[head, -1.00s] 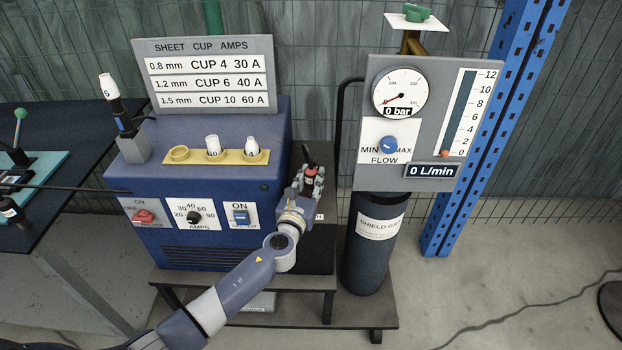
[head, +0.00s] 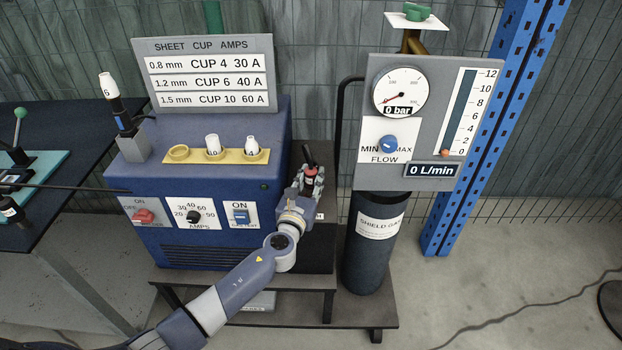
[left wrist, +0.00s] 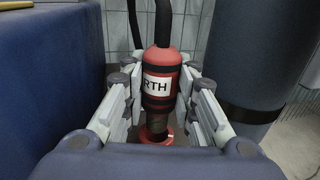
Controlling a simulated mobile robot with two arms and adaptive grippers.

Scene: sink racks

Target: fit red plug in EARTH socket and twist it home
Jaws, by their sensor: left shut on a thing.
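The red plug (left wrist: 160,80) is upright between my left gripper's fingers in the left wrist view, with a black cable out of its top and a white label reading "RTH". A metal pin shows below it, inside or just above a red ring, the socket (left wrist: 150,137). I cannot tell how deep the pin sits. In the head view my left gripper (head: 305,188) is shut on the red plug (head: 309,180), right of the blue welding unit. The socket is hidden there. My right gripper is in neither view.
The blue welding unit (head: 206,165) stands close on the left of my gripper. The dark gas cylinder (head: 366,265) stands close on the right, below the gauge panel (head: 435,120). Cups sit on a yellow rack (head: 232,157) on the unit's top.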

